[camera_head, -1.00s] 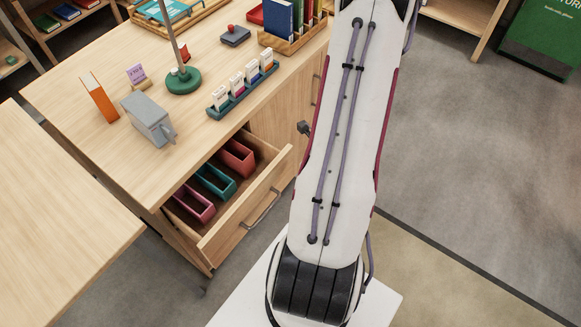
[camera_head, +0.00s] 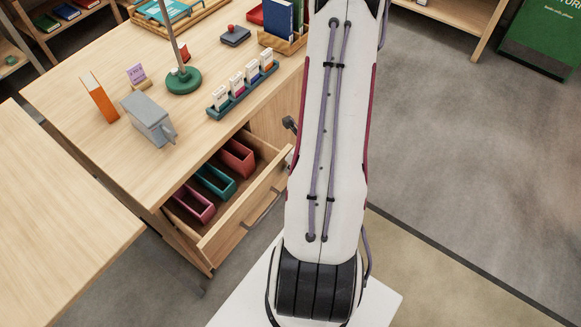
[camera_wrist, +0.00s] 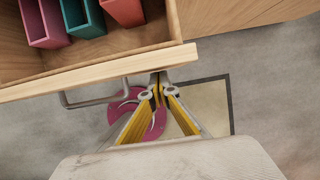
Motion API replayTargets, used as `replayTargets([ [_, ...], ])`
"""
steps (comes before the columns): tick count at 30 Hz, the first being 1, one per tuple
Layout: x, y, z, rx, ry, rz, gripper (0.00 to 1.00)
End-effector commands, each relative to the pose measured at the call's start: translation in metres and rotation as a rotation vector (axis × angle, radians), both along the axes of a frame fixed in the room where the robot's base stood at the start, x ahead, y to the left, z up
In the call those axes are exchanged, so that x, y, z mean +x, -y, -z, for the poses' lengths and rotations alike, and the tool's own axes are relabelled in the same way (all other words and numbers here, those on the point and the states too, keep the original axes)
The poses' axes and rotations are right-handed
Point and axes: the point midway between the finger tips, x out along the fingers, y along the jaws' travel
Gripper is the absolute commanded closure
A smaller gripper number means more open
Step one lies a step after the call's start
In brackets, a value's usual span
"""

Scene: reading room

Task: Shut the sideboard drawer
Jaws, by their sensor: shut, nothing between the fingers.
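The sideboard drawer (camera_head: 245,205) stands open in the head view, pulled out from the wooden sideboard (camera_head: 272,112). Its front carries a grey bar handle (camera_head: 262,207). In the wrist view the drawer front (camera_wrist: 100,73) crosses the upper left, and its handle (camera_wrist: 92,102) sticks out below it. My gripper (camera_wrist: 158,80) is shut and empty, its fingertips close to the right part of the drawer front, beside the handle's right end. I cannot tell whether they touch. In the head view my arm hides most of the gripper.
Pink, teal and red bins (camera_head: 215,180) sit inside the drawer. On the sideboard top stand a grey box (camera_head: 148,118), a green lamp base (camera_head: 183,81) and a card rack (camera_head: 241,90). Another table (camera_head: 55,200) is at the left.

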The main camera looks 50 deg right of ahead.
Motion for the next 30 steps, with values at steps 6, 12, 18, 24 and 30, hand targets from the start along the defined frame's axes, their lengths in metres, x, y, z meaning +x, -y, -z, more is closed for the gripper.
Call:
replayTargets([
  [6, 0.001, 0.000, 0.000, 0.000, 0.000, -0.001, 1.00],
  [12, 0.008, 0.000, 0.000, 0.000, 0.000, -0.003, 1.00],
  [18, 0.027, 0.000, 0.000, -0.001, 0.001, -0.005, 1.00],
  [24, 0.055, -0.001, 0.000, -0.002, 0.001, -0.006, 1.00],
  [30, 0.084, 0.000, 0.000, -0.002, 0.002, -0.005, 1.00],
])
